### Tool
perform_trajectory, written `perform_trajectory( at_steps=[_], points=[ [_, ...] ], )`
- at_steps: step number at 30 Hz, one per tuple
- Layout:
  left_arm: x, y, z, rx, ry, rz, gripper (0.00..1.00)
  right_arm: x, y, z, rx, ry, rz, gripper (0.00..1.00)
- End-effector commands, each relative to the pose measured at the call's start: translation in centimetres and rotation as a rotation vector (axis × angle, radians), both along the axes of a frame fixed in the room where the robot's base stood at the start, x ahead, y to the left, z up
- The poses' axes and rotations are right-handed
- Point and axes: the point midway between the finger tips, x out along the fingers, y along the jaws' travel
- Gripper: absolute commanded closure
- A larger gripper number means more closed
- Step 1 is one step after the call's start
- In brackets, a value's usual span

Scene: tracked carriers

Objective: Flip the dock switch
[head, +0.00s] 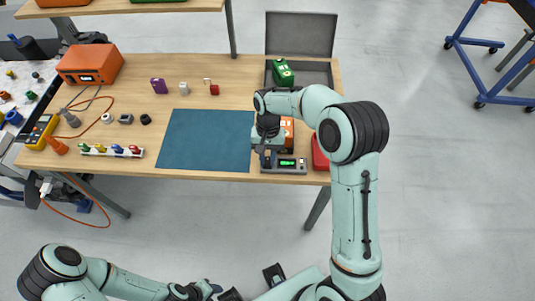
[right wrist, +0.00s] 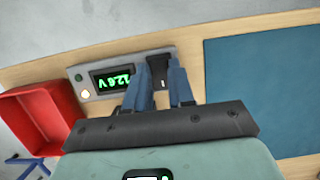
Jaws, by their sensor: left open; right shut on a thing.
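The grey dock (head: 297,170) stands at the front right of the table, with a lit green display that reads 12.6 V in the right wrist view (right wrist: 112,78). Its black dock switch (right wrist: 157,70) is beside the display. My right gripper (head: 267,157) is at the switch, its two blue fingers (right wrist: 160,88) on either side of it and closed on it. The fingers hide part of the switch, and I cannot tell its position. An orange block (head: 288,128) is behind the gripper at the dock, partly hidden. My left gripper (head: 207,288) is open, low and away from the table.
A red bin (head: 320,154) is right of the dock. A blue mat (head: 205,140) lies left of the dock. Small parts and an orange unit (head: 90,64) occupy the left side.

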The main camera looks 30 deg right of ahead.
Motion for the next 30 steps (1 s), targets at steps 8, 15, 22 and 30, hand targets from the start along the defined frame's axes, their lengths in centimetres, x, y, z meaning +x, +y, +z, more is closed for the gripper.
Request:
perform_trajectory(
  at_steps=[8, 15, 22, 30],
  points=[
    [-0.1, 0.0, -0.1, 0.000, 0.001, 0.001, 0.57, 0.0, 0.0, 0.0, 0.000, -0.002, 0.000, 0.51],
    [-0.1, 0.0, -0.1, 0.000, 0.001, 0.001, 0.57, 0.0, 0.0, 0.0, -0.001, -0.003, 0.000, 0.51],
    [0.1, 0.0, 0.2, 0.000, -0.001, 0.000, 0.57, 0.6, -0.2, 2.0, -0.001, -0.007, -0.001, 0.51],
    [0.8, 0.0, 1.3, -0.001, -0.008, 0.000, 0.57, 1.9, -1.1, 7.9, -0.001, -0.009, -0.001, 0.51]
  ],
)
